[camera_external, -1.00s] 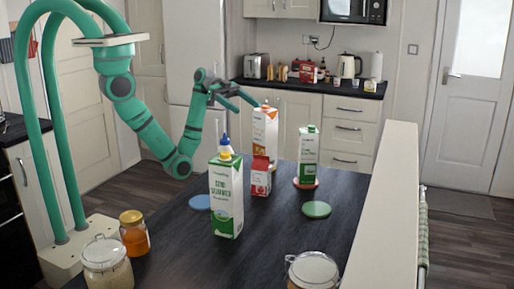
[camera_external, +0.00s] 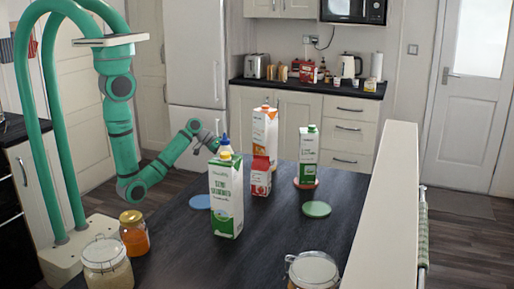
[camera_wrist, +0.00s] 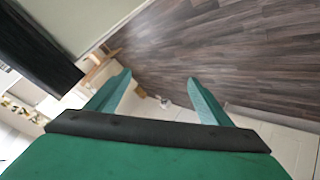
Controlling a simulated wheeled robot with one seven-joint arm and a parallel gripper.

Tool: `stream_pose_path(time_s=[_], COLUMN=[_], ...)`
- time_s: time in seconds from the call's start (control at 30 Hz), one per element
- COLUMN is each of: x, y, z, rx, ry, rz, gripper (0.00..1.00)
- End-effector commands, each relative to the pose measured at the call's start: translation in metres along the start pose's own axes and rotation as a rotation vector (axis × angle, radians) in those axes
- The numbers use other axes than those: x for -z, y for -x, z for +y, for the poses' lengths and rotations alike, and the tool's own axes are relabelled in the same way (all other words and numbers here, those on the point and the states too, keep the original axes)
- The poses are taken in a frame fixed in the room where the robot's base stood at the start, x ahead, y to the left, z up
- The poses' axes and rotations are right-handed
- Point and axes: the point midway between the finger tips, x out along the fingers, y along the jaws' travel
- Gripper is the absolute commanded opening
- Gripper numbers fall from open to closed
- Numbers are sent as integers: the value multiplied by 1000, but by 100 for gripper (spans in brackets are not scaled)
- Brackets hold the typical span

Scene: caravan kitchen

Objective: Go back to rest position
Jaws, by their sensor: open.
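My gripper (camera_external: 214,143) is at the far left side of the dark table, beyond its edge and left of the cartons, with my arm folded low. In the wrist view its two green fingers (camera_wrist: 158,80) are spread with nothing between them; the wood floor and pale cabinet fronts show beyond. A large green-and-white carton (camera_external: 226,198) stands upright on the table. A small red carton (camera_external: 260,178), a tall orange-and-white carton (camera_external: 265,135) and a green-and-white carton (camera_external: 308,160) on a reddish coaster stand behind it.
A blue coaster (camera_external: 201,202) and a green coaster (camera_external: 316,209) lie bare on the table. Jars stand at the front: honey-coloured (camera_external: 134,236), pale-filled (camera_external: 108,265) and one at right (camera_external: 313,270). A white partition (camera_external: 385,205) borders the right. The back counter holds a toaster (camera_external: 256,66) and kettle (camera_external: 350,66).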

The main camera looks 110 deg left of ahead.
Motion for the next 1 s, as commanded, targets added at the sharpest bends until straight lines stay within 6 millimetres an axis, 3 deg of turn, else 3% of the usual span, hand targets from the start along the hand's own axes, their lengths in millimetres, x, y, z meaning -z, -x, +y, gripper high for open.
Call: stream_pose_path(time_s=[0.03, 0.1, 0.17, 0.23, 0.4, 0.6, 0.77, 1.0], x=[-26, -62, -92, -123, -184, -233, -255, -277], y=[-4, -8, -11, -14, -16, -10, 6, 53], z=[-22, -47, -58, -57, -34, -1, 31, 88], rx=[53, 127, 173, 199, 204, 197, 163, 39], ry=[50, 104, 122, 109, 17, -140, -288, -506], rz=[-24, -54, -81, -110, -169, -141, -53, 95], gripper=[73, 73, 73, 73, 73, 73, 73, 73])
